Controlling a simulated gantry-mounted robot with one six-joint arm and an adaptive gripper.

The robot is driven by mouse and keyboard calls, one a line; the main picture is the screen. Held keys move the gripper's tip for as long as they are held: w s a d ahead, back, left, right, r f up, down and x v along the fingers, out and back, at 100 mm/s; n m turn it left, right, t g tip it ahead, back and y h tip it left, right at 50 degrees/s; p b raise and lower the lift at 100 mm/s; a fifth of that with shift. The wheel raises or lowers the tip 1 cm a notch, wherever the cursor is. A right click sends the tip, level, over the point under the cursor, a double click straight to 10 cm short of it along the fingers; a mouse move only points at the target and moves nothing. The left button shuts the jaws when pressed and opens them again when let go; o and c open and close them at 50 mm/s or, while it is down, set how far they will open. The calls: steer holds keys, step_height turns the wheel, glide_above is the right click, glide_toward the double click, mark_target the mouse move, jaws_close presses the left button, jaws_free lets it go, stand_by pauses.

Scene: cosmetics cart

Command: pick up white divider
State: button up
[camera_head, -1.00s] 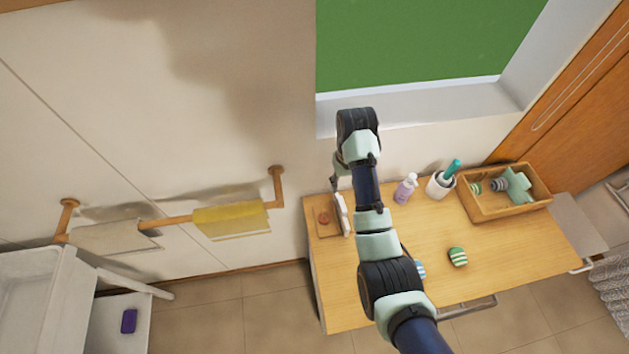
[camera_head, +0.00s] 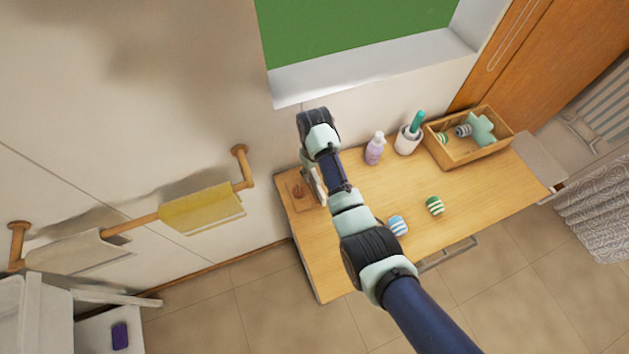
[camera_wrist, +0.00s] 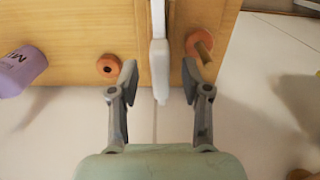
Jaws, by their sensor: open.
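The white divider (camera_wrist: 160,60) stands as a narrow upright panel in the wrist view, seen nearly edge-on at the edge of the wooden cart top. My gripper (camera_wrist: 159,80) is open, with one finger on each side of the divider. Gaps show between the fingers and the panel, so it is not clamped. In the head view the divider (camera_head: 319,188) shows as a thin white sliver at the cart's left end, partly hidden by my arm. The fingers are mostly hidden there.
Orange-brown round pieces (camera_wrist: 109,66) flank the divider. A purple bottle (camera_head: 375,148), white cup (camera_head: 408,140), wooden box (camera_head: 458,152) and striped round items (camera_head: 435,205) occupy the cart top (camera_head: 375,190). A towel rail (camera_head: 130,224) is on the wall at left.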

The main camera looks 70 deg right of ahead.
steer(key=shift+f, duration=0.4)
jaws_close()
steer(key=shift+r, duration=0.15)
step_height(320, 180, up, 9)
steer(key=shift+f+p, duration=0.15)
steer(key=shift+p, duration=0.15)
step_height(320, 180, up, 11)
steer(key=p, duration=1)
